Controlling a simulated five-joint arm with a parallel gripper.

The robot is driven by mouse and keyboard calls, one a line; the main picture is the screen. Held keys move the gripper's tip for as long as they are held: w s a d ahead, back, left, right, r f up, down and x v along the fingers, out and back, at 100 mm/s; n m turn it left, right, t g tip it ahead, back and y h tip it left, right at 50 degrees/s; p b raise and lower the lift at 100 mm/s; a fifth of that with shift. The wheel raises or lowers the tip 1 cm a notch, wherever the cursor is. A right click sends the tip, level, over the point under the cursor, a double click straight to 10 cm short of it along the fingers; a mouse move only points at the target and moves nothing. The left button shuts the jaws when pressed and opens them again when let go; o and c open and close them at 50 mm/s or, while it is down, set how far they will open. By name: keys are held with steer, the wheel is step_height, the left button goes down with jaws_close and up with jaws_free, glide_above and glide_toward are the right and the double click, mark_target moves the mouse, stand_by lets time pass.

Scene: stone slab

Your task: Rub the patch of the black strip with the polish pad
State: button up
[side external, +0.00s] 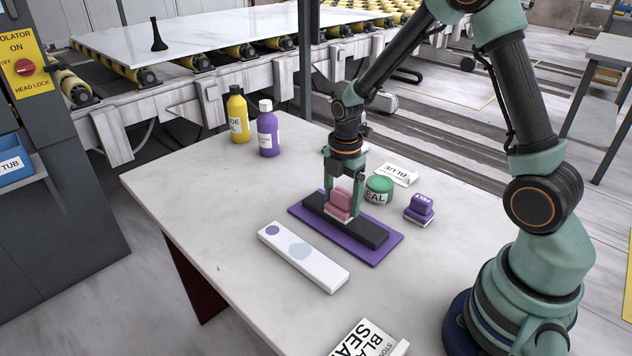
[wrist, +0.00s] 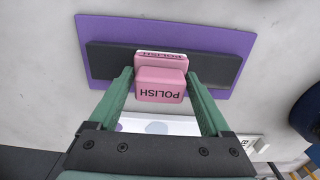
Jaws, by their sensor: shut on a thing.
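The pink polish pad (side external: 340,203) is held between the fingers of my gripper (side external: 345,198); its POLISH label shows in the wrist view (wrist: 161,86), where my gripper (wrist: 163,90) has a finger on each side of it. The black strip (side external: 368,232) lies on a purple mat (side external: 392,250), and it also shows in the wrist view (wrist: 218,68). The pad is over the strip's middle-left part in the side view and appears to rest on it. I cannot make out the patch on the black strip; the pad and fingers cover part of it.
A white strip (side external: 325,272) with a purple dot and a pale blue patch lies in front. A green jar (side external: 379,190) and a purple pad (side external: 419,209) stand close behind. Yellow (side external: 238,115) and purple (side external: 268,130) bottles stand at the back left. The slab's left side is clear.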

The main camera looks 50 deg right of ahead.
mark_target(332, 193)
steer(key=shift+s+f, duration=0.15)
steer(key=shift+s, duration=2.1)
steer(key=shift+w, duration=0.9)
steer(key=c, duration=0.4)
steer(key=shift+w, duration=1.15)
steer(key=shift+w, duration=1.75)
steer(key=shift+s, duration=2)
steer(key=shift+s+f, duration=0.1)
steer(key=shift+s, duration=1.75)
